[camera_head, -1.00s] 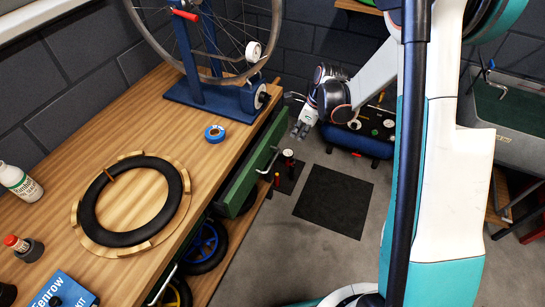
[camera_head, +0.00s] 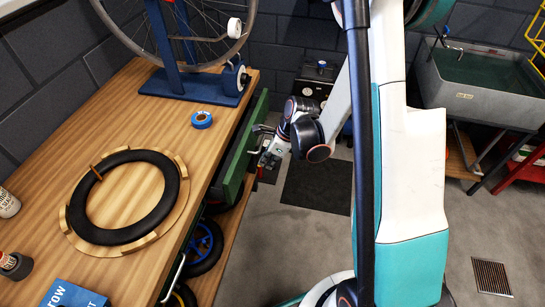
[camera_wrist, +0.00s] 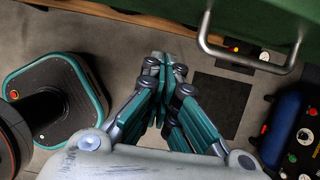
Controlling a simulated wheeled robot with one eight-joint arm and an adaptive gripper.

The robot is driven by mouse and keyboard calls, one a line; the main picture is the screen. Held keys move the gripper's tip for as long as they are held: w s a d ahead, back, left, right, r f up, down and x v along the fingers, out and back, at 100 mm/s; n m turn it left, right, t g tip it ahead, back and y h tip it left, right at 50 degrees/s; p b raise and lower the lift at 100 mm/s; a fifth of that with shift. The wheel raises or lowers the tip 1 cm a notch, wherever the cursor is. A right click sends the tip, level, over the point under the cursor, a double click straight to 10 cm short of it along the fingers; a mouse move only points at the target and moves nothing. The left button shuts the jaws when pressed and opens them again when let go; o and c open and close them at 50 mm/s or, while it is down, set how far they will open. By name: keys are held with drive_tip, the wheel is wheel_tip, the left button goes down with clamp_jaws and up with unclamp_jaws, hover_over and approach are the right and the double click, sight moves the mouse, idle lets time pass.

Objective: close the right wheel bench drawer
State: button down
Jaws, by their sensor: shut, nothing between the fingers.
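The right wheel bench drawer (camera_head: 236,172) has a green front and stands out a little from under the wooden bench top. Its metal bar handle (camera_head: 262,129) is on the outer face. In the wrist view the green front (camera_wrist: 262,14) fills the top right, with the handle (camera_wrist: 248,62) hanging below it. My gripper (camera_head: 266,160) is just outside the drawer front, near the handle. In the wrist view my gripper (camera_wrist: 163,66) is shut and empty, left of the handle and apart from it. The drawer's inside is mostly hidden.
The bench top (camera_head: 130,130) carries a black tyre ring (camera_head: 75,205), blue tape (camera_head: 202,120) and a wheel stand (camera_head: 190,82). Another handle (camera_head: 173,280) shows nearer along the bench. A sink (camera_head: 480,90) stands at right. Grey floor (camera_head: 300,225) beside the bench is clear.

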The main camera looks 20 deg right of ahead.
sight(241, 157)
drive_tip(key=shift+w+a+f+b, duration=0.2)
drive_tip(key=shift+w+a+b, duration=0.15)
drive_tip(key=shift+w+a, duration=0.45)
drive_tip(key=shift+w+a+f+b, duration=0.25)
drive_tip(key=shift+w+a, duration=0.2)
drive_tip(key=shift+a, duration=0.5)
drive_tip(key=w+a, duration=0.1)
drive_tip(key=a, duration=0.1)
drive_tip(key=w+a, duration=0.2)
